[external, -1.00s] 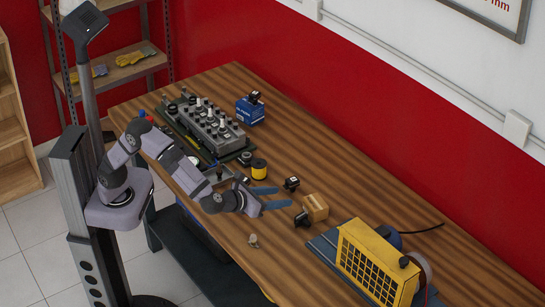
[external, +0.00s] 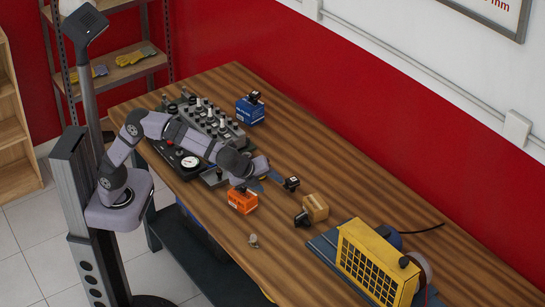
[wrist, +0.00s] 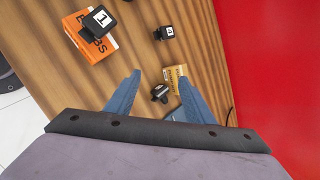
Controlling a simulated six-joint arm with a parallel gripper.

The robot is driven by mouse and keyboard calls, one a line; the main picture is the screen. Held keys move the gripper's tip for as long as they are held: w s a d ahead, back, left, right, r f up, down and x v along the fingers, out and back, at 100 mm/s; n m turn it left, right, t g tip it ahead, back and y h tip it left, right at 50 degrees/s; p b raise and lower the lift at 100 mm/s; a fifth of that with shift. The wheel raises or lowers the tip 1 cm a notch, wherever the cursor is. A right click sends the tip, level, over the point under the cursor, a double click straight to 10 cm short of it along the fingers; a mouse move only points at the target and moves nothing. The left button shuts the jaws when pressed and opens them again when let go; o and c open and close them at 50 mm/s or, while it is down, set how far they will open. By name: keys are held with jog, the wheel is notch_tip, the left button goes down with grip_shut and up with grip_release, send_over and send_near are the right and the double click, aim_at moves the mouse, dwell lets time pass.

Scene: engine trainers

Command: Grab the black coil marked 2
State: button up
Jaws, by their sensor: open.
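Several black coils with white labels are in view. One (wrist: 164,33) stands alone on the wood; it also shows in the external view (external: 291,184), just right of my gripper. Its label is too small for me to read surely. Another coil (wrist: 97,22), marked 1, is on an orange box (wrist: 96,42). A further coil (external: 254,96) is on a blue box. My gripper (external: 268,181) is open and empty above the table, its blue fingers apart in the wrist view (wrist: 158,73).
The wooden table (external: 215,240) holds a grey engine block (external: 205,118) at the back left and a yellow-guarded machine (external: 375,262) at the right. The cardboard box (external: 316,207) is near the middle. Bare wood lies toward the red wall (external: 300,80).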

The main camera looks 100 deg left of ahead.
notch_tip(320, 180, down, 5)
jog(key=s+n+g+h, duration=0.2)
jog(key=n+h, duration=0.3)
jog(key=n, duration=0.6)
notch_tip(320, 180, up, 14)
jog(key=n+t+h+b, duration=0.2)
jog(key=n+t+h, duration=0.75)
jog(key=n, duration=2.25)
send_over(299, 215)
jog(key=s+a, duration=0.2)
jog(key=g+h, duration=0.1)
jog(key=g, duration=0.1)
jog(key=shift+m, duration=0.3)
jog(key=shift+s+d+f, duration=0.1)
jog(key=shift+f, duration=4.8)
jog(key=shift+s+d+f, duration=0.1)
jog(key=shift+f, duration=4.8)
notch_tip(299, 215, down, 3)
jog(key=shift+w+f+p, duration=0.1)
jog(key=shift+w+p, duration=0.05)
jog(key=shift+p, duration=0.2)
jog(key=shift+x, duration=1.4)
